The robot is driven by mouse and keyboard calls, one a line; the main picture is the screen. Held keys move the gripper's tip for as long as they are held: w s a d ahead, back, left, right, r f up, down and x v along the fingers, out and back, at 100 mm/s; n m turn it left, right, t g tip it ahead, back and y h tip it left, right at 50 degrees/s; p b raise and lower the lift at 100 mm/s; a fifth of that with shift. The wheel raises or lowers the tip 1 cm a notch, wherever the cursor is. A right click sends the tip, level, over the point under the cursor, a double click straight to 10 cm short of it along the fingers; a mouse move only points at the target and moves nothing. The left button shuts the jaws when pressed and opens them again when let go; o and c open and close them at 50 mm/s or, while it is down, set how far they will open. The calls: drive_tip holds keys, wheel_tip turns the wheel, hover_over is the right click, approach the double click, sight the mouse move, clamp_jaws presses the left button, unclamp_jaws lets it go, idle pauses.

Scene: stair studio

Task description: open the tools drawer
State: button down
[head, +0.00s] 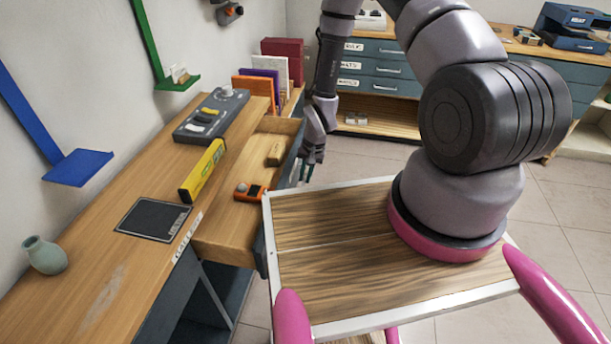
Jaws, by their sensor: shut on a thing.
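A drawer (222,222) in the wooden workbench at left stands pulled out, its inside showing from above. An orange device (249,191) and a small wooden block (276,153) lie in it. My gripper (306,171) points down at the drawer's outer front side and is shut on the drawer handle. The handle itself is hidden by the gripper and the drawer front. A white label (187,239) is on the bench edge near the drawer; I cannot read it surely.
On the bench top (105,268) are a yellow level (202,171), a grey control box (212,115), a dark pad (152,219) and a green vase (45,256). A grey drawer cabinet (378,88) stands at the back. Tiled floor (560,215) is free at right.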

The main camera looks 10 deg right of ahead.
drive_tip(key=c, duration=0.9)
unclamp_jaws()
drive_tip(key=r, duration=0.3)
drive_tip(key=d+r, duration=0.1)
drive_tip(key=r, duration=0.3)
drive_tip(key=d+r, duration=0.1)
drive_tip(key=r, duration=0.2)
drive_tip(key=shift+s+r, duration=0.3)
